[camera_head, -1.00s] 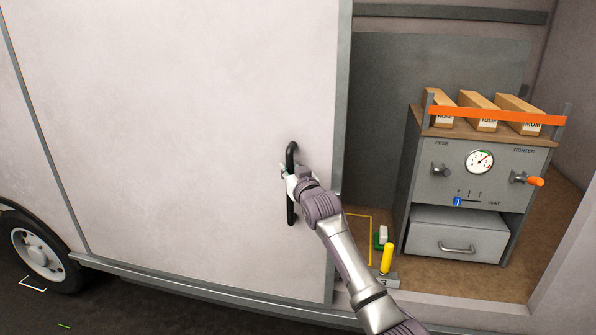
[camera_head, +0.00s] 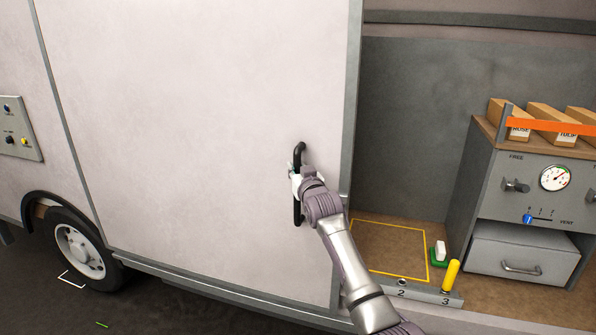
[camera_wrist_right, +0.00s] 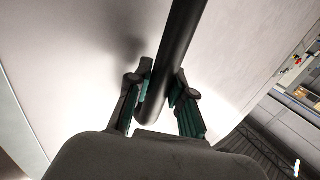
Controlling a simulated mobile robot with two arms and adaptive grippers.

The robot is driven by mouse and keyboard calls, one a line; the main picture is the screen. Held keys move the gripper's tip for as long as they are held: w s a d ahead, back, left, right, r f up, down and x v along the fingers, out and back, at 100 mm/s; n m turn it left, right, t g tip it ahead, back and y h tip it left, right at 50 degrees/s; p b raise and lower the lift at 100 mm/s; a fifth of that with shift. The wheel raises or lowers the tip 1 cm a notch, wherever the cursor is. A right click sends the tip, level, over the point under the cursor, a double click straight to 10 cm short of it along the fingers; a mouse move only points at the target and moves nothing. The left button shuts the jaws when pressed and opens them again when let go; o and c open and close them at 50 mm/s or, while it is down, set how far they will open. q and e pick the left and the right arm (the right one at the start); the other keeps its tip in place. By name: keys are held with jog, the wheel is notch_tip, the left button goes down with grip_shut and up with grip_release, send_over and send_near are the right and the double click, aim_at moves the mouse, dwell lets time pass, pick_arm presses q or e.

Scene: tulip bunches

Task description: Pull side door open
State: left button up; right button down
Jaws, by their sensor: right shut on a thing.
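The side door (camera_head: 200,130) is a large pale sliding panel on the van's side. It stands partly open, with the opening to its right. Its black vertical bar handle (camera_head: 298,212) is near the door's right edge. My right gripper (camera_head: 297,184) is shut on the handle. In the right wrist view the dark handle (camera_wrist_right: 178,50) runs between the two green-padded fingers of my right gripper (camera_wrist_right: 160,95). My left gripper is not in view.
Inside the opening stands a grey cabinet (camera_head: 485,195) with a gauge, a drawer and wooden boxes on top. A yellow-outlined floor area (camera_head: 390,245) lies left of it. A yellow post (camera_head: 451,274) stands at the sill. A wheel (camera_head: 80,250) is at lower left.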

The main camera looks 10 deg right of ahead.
jog(key=shift+a+r, duration=0.1)
jog(key=c, duration=1)
grip_release()
jog(key=s, duration=1.2)
jog(key=shift+d, duration=0.25)
jog(key=shift+f, duration=0.2)
